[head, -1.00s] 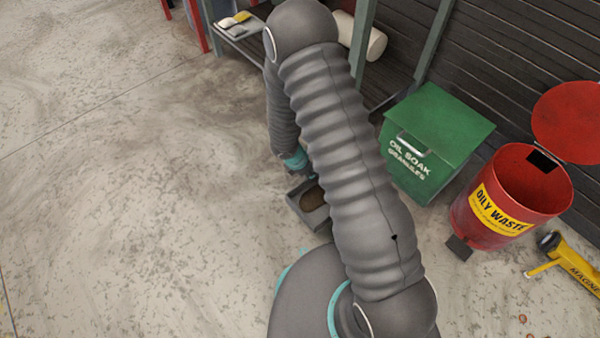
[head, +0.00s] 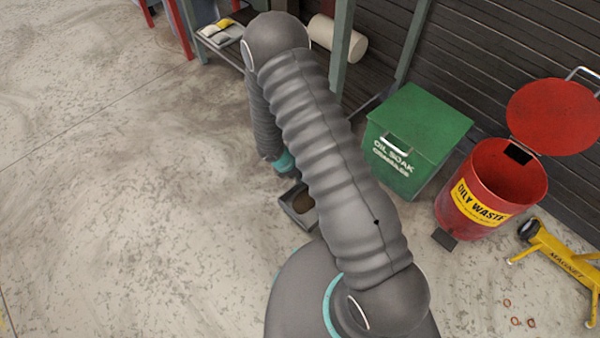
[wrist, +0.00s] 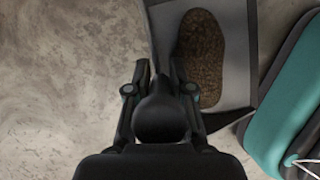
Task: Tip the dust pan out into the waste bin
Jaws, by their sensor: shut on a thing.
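The grey dust pan (head: 287,202) shows beside my arm in the head view, with a brown heap of sweepings (head: 302,203) in it. In the wrist view the pan (wrist: 238,60) lies ahead of my gripper (wrist: 160,72), and the brown granular heap (wrist: 200,58) fills much of it. My arm hides part of the pan's surroundings.
A green OIL SOAK GRANULES box (head: 425,125) stands left of the bin, against the dark wall. A yellow magnet sweeper (head: 560,250) is right of the bin, with several small rings on the floor below. A shelf with a white roll (head: 338,38) is behind. The left floor is clear.

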